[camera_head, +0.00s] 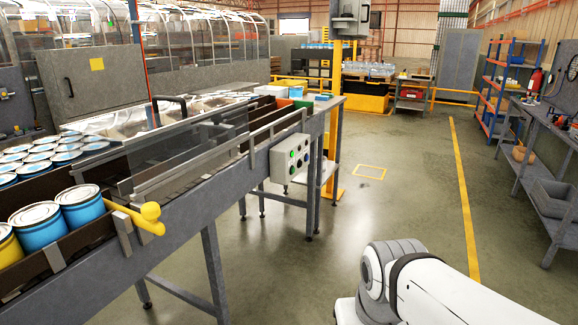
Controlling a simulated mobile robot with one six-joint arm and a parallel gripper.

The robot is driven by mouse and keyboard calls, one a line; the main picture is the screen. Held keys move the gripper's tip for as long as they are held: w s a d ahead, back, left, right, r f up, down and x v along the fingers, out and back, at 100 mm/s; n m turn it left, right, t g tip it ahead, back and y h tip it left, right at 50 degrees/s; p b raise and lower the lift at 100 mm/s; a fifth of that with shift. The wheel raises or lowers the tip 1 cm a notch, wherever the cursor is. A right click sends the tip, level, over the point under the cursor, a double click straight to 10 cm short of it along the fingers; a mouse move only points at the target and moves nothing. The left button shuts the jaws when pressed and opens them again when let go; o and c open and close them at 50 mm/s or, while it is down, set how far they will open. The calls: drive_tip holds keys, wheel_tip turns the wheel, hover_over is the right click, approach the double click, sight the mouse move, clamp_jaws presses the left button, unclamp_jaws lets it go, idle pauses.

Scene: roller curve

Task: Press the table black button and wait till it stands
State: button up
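A grey control box (289,158) is fixed to the near side of the conveyor table, left of the picture's middle. Its front face carries several small round buttons, some green or blue and some dark. They are too small to tell for sure which one is black or whether any is pressed. My white arm (440,290) shows at the bottom right, well apart from the box. My gripper is out of the picture.
The grey conveyor (185,210) runs from front left to the middle, with blue cans (80,206) on it. A yellow bar (135,216) sticks out from its near side. The floor (360,220) right of the conveyor is clear. A grey workbench (545,165) stands at the right.

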clamp_jaws()
idle(1.4)
